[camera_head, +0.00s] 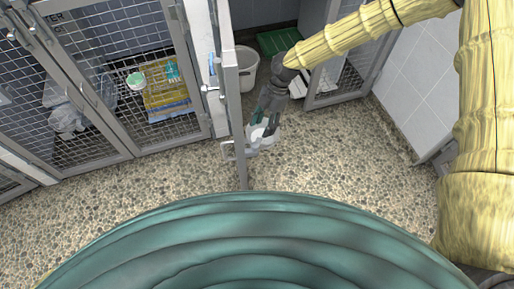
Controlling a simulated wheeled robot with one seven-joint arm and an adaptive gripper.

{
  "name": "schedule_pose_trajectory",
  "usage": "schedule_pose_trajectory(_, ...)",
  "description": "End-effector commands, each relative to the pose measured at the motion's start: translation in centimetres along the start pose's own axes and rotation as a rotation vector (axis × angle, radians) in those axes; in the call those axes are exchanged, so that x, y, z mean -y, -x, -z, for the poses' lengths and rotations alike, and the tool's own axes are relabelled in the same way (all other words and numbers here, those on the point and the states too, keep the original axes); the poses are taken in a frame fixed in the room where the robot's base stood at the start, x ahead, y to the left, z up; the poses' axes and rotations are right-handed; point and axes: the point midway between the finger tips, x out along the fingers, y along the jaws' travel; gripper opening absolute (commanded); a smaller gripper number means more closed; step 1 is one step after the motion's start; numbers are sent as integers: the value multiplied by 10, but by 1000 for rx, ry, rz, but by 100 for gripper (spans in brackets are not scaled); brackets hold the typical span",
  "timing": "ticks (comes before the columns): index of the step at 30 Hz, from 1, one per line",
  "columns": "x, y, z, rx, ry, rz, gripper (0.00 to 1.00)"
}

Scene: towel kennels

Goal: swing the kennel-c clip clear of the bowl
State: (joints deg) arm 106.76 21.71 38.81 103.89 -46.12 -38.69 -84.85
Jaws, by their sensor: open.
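My gripper (264,119) reaches down from the upper right, just right of a grey kennel door standing edge-on. Its dark fingers are apart, over or against a small white bowl (259,138) beside the door's lower part. I cannot tell whether they touch it.
The open door (231,75) has a latch (210,90) on its left. A white bucket (246,68) and a green mat (279,41) lie beyond. Mesh kennels (95,115) stand left; another mesh door (345,82) stands right. The pebbled floor (340,150) is clear between.

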Motion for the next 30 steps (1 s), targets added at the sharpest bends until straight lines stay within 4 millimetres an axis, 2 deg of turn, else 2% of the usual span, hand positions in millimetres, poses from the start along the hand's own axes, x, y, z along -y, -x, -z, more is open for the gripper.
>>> schedule_pose_trajectory(4,-8,7,-11,22,68,6,49)
schedule_pose_trajectory(8,-9,0,-12,24,77,9,49)
schedule_pose_trajectory(21,-8,-69,-13,22,73,9,49)
schedule_pose_trajectory(30,-8,-95,-14,24,72,7,49)
